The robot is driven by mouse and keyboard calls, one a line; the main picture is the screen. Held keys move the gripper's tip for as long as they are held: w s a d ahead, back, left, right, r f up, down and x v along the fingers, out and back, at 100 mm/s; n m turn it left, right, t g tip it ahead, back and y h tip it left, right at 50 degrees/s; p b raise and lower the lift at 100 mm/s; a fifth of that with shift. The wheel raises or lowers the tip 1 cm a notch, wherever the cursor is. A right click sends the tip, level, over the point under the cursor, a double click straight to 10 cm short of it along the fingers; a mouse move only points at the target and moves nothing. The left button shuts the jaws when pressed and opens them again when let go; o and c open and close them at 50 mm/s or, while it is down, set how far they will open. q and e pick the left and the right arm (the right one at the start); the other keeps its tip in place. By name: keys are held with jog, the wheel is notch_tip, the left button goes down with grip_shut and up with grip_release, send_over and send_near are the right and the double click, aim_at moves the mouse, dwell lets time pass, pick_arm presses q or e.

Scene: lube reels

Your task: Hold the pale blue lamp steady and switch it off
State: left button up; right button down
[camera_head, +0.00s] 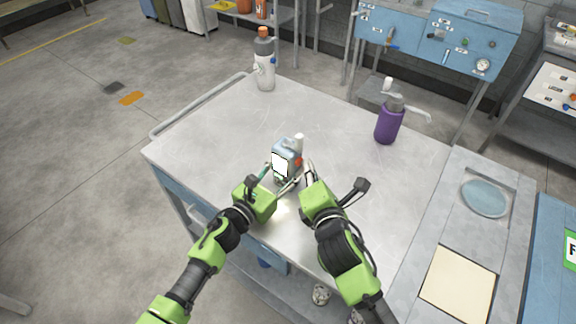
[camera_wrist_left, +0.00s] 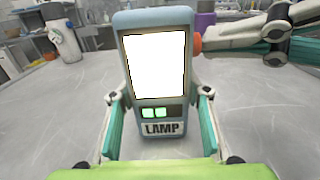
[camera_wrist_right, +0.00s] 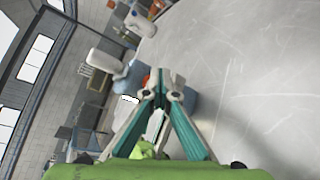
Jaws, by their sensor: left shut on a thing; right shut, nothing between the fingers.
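The pale blue lamp (camera_head: 289,150) stands upright on the metal table. Its bright white panel, two lit green indicators and LAMP label face the left wrist camera (camera_wrist_left: 161,113). A red-orange knob (camera_wrist_left: 197,42) sticks out of its side, on the right in that view. My left gripper (camera_head: 281,180) is shut on the lamp's lower body, one finger on each side. My right gripper (camera_head: 307,168) is shut and empty beside the lamp. Its tips (camera_wrist_left: 212,40) are at the knob, touching or nearly so. In the right wrist view the closed fingers (camera_wrist_right: 163,88) hide most of the lamp.
A grey bottle with an orange cap (camera_head: 264,65) is at the far left corner, and a purple bottle (camera_head: 387,124) stands at the back right. The tabletop (camera_head: 215,140) left of the lamp is clear.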

jog(key=shift+w+a, duration=0.1)
jog(key=shift+a, duration=0.1)
dwell(0.4)
jog(key=shift+s+d, duration=0.4)
jog(key=shift+d, duration=0.15)
jog(key=s+d, duration=0.3)
jog(key=d, duration=0.1)
jog(key=shift+s+d, duration=0.3)
jog(key=shift+d, duration=0.1)
pick_arm(q)
jog(key=o, duration=1.5)
jog(key=shift+s, duration=0.1)
